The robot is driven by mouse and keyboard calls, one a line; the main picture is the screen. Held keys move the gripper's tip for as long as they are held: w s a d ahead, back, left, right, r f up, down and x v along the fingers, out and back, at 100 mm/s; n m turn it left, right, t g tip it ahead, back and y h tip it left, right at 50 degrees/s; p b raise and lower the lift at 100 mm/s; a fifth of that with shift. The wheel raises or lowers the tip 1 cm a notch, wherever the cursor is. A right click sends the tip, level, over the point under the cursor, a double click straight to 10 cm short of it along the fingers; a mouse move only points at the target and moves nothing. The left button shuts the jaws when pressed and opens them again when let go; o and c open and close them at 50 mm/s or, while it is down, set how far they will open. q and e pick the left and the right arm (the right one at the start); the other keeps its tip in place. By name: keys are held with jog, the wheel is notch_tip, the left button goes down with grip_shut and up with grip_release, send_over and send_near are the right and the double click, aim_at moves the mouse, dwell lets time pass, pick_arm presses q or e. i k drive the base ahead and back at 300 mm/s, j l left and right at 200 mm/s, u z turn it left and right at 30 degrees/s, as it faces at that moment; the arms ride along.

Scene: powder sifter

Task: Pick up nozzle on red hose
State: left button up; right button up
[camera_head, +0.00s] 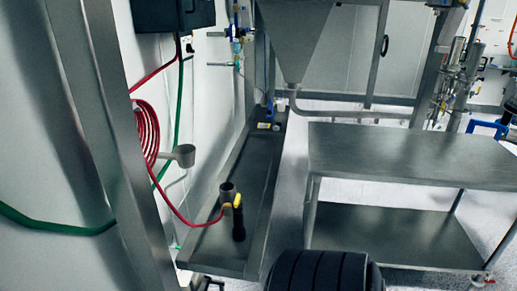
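A nozzle (238,221), black with a yellow part at its top, is at the end of the red hose (185,217). The red hose runs up left to a coil (146,130) on the wall side. Neither my left nor my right gripper shows in the head view.
The long tray (257,160) runs back beneath a metal hopper (298,35). Another grey cup (184,154) is by the coil. A green hose (60,226) runs along the left wall. A two-level metal table (410,155) stands right. A metal post (105,130) is at near left.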

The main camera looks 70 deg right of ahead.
aim_at(238, 230)
jog(key=z, duration=2)
